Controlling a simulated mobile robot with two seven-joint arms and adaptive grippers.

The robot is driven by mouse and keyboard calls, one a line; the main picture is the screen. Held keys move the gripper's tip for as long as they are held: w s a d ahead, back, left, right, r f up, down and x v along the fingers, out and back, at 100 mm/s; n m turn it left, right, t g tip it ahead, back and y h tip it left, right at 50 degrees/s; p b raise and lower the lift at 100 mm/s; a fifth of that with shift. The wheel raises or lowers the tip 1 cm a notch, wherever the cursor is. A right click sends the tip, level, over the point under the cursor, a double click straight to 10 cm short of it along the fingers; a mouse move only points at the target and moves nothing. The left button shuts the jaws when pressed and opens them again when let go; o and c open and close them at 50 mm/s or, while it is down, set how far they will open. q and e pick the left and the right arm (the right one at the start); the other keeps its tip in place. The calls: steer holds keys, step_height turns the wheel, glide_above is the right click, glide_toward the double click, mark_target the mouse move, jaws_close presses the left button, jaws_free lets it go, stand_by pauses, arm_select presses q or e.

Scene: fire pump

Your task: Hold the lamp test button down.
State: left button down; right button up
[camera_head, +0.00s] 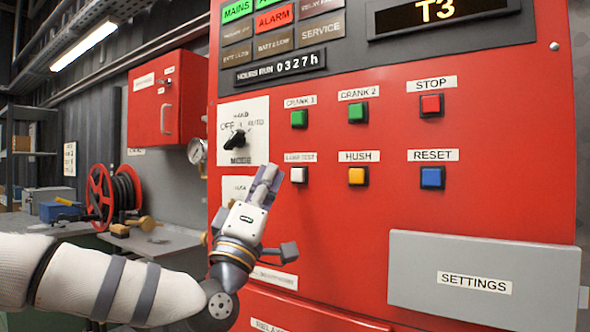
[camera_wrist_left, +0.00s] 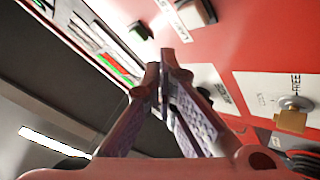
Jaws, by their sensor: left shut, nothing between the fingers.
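The lamp test button (camera_head: 298,174) is a small white square button in a dark frame on the red panel, under a partly readable label. In the left wrist view a pale button (camera_wrist_left: 197,12), which looks like the same one, is near the top edge with its label beside it. My left gripper (camera_head: 268,172) is shut and empty, its fingertips pointing up just left of the button in the head view. In the wrist view the closed fingertips (camera_wrist_left: 163,75) stand apart from the button. The right gripper is not in view.
Nearby are green CRANK 1 (camera_head: 299,119), yellow HUSH (camera_head: 357,176), red STOP (camera_head: 431,105) and blue RESET (camera_head: 432,177) buttons. The mode knob (camera_head: 236,139) is left of the fingers. A grey SETTINGS cover (camera_head: 487,277) sticks out at lower right.

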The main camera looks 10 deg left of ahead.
arm_select(q)
steer(key=shift+s+a+p, duration=0.2)
steer(key=shift+s, duration=0.3)
steer(key=shift+s+a+p, duration=0.15)
steer(key=shift+s, duration=0.35)
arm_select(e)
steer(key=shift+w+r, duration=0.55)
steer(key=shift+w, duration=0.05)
